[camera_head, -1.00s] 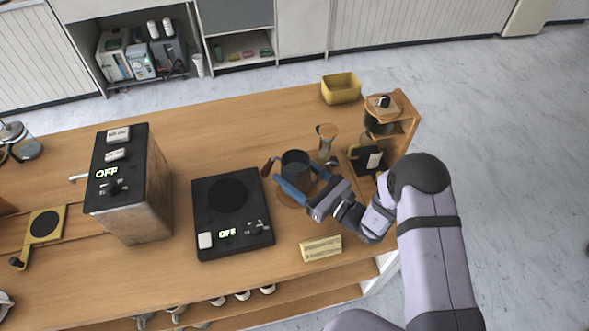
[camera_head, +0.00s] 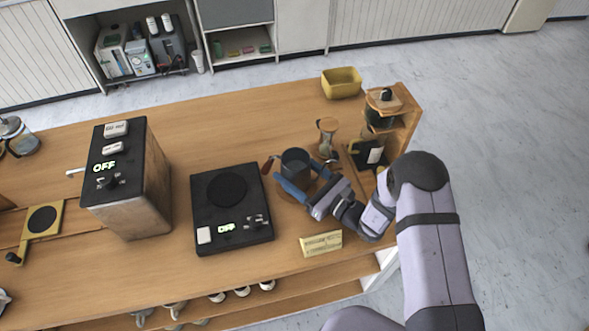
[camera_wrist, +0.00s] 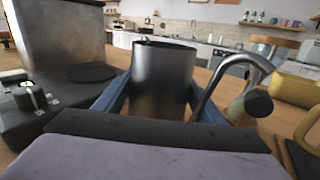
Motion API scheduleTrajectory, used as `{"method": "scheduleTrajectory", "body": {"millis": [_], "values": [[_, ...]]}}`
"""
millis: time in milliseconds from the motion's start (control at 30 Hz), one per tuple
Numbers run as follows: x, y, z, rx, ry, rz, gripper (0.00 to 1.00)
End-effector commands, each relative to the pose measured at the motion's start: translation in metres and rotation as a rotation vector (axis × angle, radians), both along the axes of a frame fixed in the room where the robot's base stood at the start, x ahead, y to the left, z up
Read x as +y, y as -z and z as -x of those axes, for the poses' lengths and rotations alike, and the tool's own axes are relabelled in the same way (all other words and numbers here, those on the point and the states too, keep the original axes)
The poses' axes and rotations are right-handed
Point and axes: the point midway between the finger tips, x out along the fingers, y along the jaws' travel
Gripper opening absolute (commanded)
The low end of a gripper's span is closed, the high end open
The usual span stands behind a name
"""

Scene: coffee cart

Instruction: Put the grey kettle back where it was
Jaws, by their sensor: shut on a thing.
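A black hot plate (camera_head: 232,208) showing OFF lies left of the kettle. A wood-and-glass hourglass-shaped vessel (camera_head: 327,138) stands close behind right. A small sign (camera_head: 321,244) is in front. A wooden shelf (camera_head: 400,125) stands at right, a yellow bin (camera_head: 341,83) at the back.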

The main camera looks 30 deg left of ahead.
Motion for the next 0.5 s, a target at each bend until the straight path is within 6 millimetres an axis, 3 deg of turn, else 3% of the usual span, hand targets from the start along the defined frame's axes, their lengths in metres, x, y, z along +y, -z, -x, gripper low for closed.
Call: {"method": "scheduleTrajectory", "body": {"millis": [500], "values": [[0.0003, 0.0084, -0.0005, -0.003, 0.000, -0.004, 0.21]]}}
